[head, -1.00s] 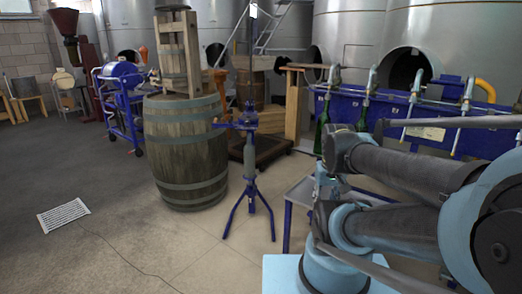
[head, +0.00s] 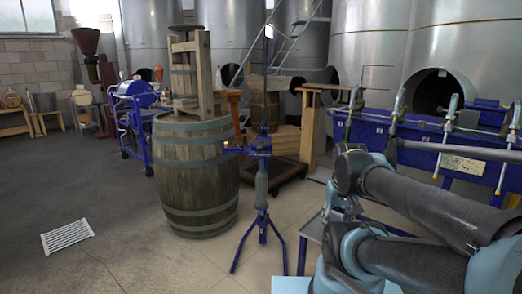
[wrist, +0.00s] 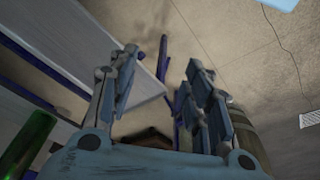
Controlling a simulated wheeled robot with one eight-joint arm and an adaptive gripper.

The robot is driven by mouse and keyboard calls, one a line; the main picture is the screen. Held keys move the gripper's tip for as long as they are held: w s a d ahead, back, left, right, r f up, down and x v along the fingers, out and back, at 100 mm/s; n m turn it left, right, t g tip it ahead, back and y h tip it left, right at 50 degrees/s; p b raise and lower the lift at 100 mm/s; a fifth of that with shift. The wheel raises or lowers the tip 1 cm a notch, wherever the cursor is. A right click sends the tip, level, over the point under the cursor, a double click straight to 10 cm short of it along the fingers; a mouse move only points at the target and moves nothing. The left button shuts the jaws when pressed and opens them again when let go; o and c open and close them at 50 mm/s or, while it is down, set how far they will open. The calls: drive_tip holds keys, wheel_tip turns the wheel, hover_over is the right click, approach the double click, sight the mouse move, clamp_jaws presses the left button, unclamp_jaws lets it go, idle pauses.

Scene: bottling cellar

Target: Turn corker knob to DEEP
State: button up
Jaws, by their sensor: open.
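The blue tripod corker (head: 262,185) stands upright on the floor in the middle of the head view, just right of the large barrel. I cannot make out its knob or any DEEP mark. My gripper (wrist: 163,85) is open and empty in the wrist view, its two fingers apart. A thin blue part, probably a corker leg (wrist: 163,58), shows beyond the fingertips, with floor around it. My folded arm is at the right of the head view, right of the corker and apart from it in the picture.
A barrel (head: 197,178) carrying a wooden press (head: 190,75) stands left of the corker. A blue bottling bench (head: 425,145) is at the right. A floor grate (head: 67,236) lies at the left. A green bottle (wrist: 25,145) shows in the wrist view. The left floor is open.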

drive_tip(key=w+a+r+t+h, duration=0.1)
drive_tip(key=w+a+r+t, duration=0.15)
drive_tip(key=w, duration=0.55)
drive_tip(key=w+a+r+t, duration=0.2)
drive_tip(key=w+r, duration=0.1)
drive_tip(key=w, duration=0.5)
drive_tip(key=w+a+r+t+h, duration=0.1)
drive_tip(key=w+a+r+t, duration=0.15)
drive_tip(key=w, duration=0.55)
drive_tip(key=w+a+r+t+y, duration=0.2)
drive_tip(key=w+a+r, duration=0.1)
drive_tip(key=w+a, duration=0.55)
drive_tip(key=n+t+y, duration=0.1)
drive_tip(key=t+y, duration=0.1)
approach(260, 147)
drive_tip(key=shift+x, duration=4.35)
drive_tip(key=shift+a, duration=0.1)
drive_tip(key=c, duration=1)
